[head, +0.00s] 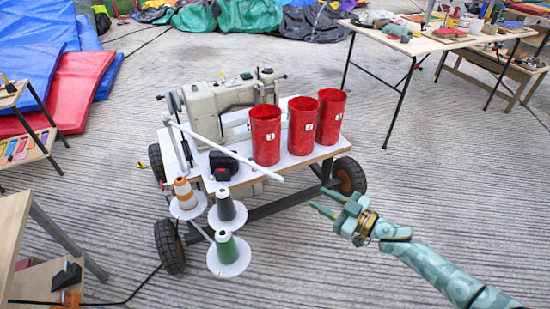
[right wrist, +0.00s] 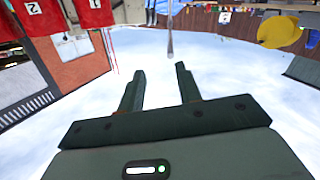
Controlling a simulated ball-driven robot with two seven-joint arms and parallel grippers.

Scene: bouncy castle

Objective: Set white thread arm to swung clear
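The white thread arm (head: 230,158) is a thin bar on the sewing cart. It runs from an upright at the cart's left, slanting down across the front edge to a free tip right of the black box. My right gripper (head: 320,199) is open and empty, to the right of that tip and apart from it, fingers pointing left toward it. In the right wrist view, the open fingers (right wrist: 160,82) show with a thin pale rod (right wrist: 170,35) beyond and between them, probably the thread arm. My left gripper is not in view.
The cart top (head: 302,158) carries a cream sewing machine (head: 222,101), three numbered red cups (head: 265,136) and a black box (head: 222,166). Thread cones (head: 226,246) stand on white discs in front. A wheel (head: 349,176) is near my right gripper. Floor (head: 300,265) in front is clear.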

